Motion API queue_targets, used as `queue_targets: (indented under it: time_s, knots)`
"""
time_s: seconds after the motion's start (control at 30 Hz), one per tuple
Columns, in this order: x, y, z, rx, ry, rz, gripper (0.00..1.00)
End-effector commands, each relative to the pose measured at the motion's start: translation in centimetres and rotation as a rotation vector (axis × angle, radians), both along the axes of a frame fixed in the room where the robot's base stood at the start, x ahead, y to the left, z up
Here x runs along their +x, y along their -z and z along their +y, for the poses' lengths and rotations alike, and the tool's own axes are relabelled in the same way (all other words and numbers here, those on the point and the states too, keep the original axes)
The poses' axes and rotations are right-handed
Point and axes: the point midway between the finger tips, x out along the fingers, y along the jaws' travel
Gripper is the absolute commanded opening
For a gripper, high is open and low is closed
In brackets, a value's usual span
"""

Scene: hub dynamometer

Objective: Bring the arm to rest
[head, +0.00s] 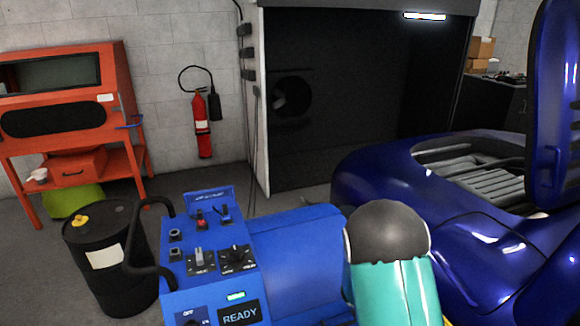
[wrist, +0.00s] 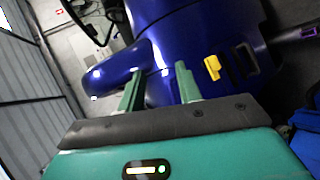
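My gripper (wrist: 158,88) shows in the wrist view with its two green fingers spread apart and nothing between them. The dark blue car (wrist: 185,60) lies beyond the fingers. In the head view a teal and dark grey link of my arm stands at the lower middle right, in front of the blue car (head: 385,165). The gripper itself does not show in the head view.
A blue control console (head: 215,285) with switches and a READY display stands at the lower middle. A black drum (head: 110,265) is on its left. A red cabinet (head: 75,105), a fire extinguisher (head: 202,125) and a dark booth (head: 350,110) stand behind.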

Motion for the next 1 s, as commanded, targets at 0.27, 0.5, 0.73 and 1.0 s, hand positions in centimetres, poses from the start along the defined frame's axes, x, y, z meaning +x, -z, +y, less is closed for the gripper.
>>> queue_targets:
  time_s: [0.27, 0.5, 0.73, 1.0]
  knots:
    - [-2.7, -6.9, 3.2, 0.263, 0.063, -0.056, 0.35]
    - [-5.4, -12.0, 6.4, 0.491, 0.041, -0.123, 0.35]
    - [-8.1, -16.4, 9.7, 0.694, -0.037, -0.207, 0.35]
    - [-11.5, -21.2, 13.8, 0.895, -0.197, -0.332, 0.35]
